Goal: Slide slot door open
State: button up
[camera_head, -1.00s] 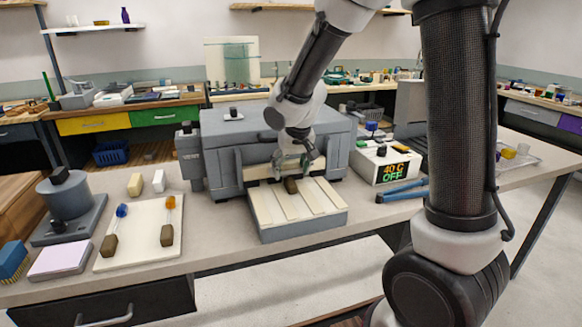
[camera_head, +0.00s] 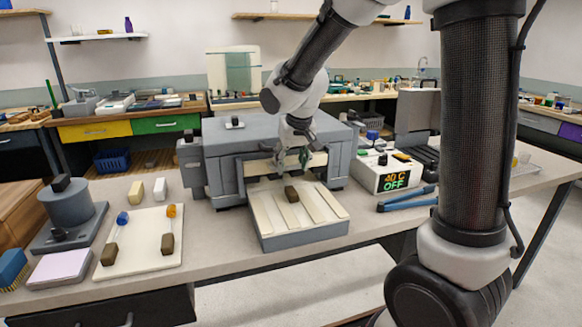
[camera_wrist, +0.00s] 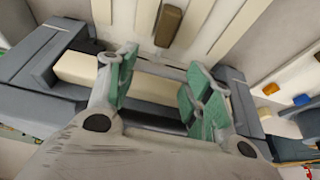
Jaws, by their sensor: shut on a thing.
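The grey furnace-like box (camera_head: 222,150) stands on the bench with a cream bar-shaped slot door (camera_head: 262,168) across its front. The door also shows in the wrist view (camera_wrist: 155,88), between the green finger pads. My gripper (camera_head: 293,160) is at the door, near the middle of its length, and is shut on it with its fingers spread around it. The wrist view shows my gripper (camera_wrist: 163,92) with a pad on each side. The exact contact is partly hidden by the gripper body.
A slatted cream tray (camera_head: 300,235) with a brown block (camera_head: 291,193) sits just in front of the box.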

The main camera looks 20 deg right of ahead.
jog(key=shift+w+d+r, duration=0.1)
jog(key=shift+w+d, duration=0.05)
jog(key=shift+d, duration=0.05)
jog(key=o, duration=1.8)
jog(key=shift+w+d, duration=0.1)
jog(key=shift+d, duration=0.1)
jog(key=shift+o, duration=0.3)
jog(key=shift+a, duration=0.1)
jog(key=shift+o, duration=0.2)
jog(key=shift+a, duration=0.1)
jog(key=shift+o, duration=0.8)
jog(key=shift+a, duration=0.2)
jog(key=v, duration=1.2)
